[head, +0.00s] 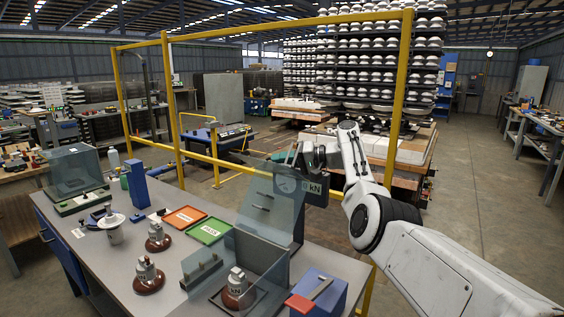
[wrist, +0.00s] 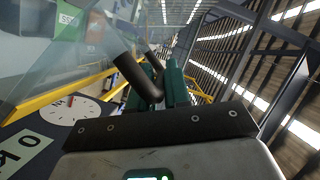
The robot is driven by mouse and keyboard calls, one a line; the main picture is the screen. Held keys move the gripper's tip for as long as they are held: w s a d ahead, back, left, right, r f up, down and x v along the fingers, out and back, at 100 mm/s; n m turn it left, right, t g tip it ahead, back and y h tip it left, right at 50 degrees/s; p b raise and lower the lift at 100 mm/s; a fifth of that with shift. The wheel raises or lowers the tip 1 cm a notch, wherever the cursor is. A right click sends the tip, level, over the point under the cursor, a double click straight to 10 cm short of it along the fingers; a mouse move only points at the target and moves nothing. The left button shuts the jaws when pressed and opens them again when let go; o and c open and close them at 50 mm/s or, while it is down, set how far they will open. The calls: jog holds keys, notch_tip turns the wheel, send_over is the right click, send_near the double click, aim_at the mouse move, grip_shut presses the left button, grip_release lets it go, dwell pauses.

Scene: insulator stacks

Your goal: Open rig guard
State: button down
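The rig guard (head: 262,264) is a clear box on the bench around a brown insulator with a metal cap (head: 238,287). A clear panel (head: 268,212) stands raised at its back, tilted. My gripper (head: 311,158) is above the panel's upper right, beside the dial gauge and kN display (head: 314,190). In the wrist view, my green fingers (wrist: 163,85) are close together, and a dark round bar (wrist: 137,76) crosses at the left finger. Clear sheet fills the upper left there. I cannot tell whether the fingers grip the bar.
A yellow frame (head: 398,90) stands behind. Open floor lies to the right.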

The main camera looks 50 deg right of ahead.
jog(key=c, duration=1.4)
grip_release()
jog(key=shift+a+f, duration=0.1)
jog(key=shift+c, duration=0.2)
jog(key=b+v, duration=0.1)
jog(key=v, duration=0.9)
jog(key=shift+s+d, duration=0.2)
jog(key=shift+s, duration=0.1)
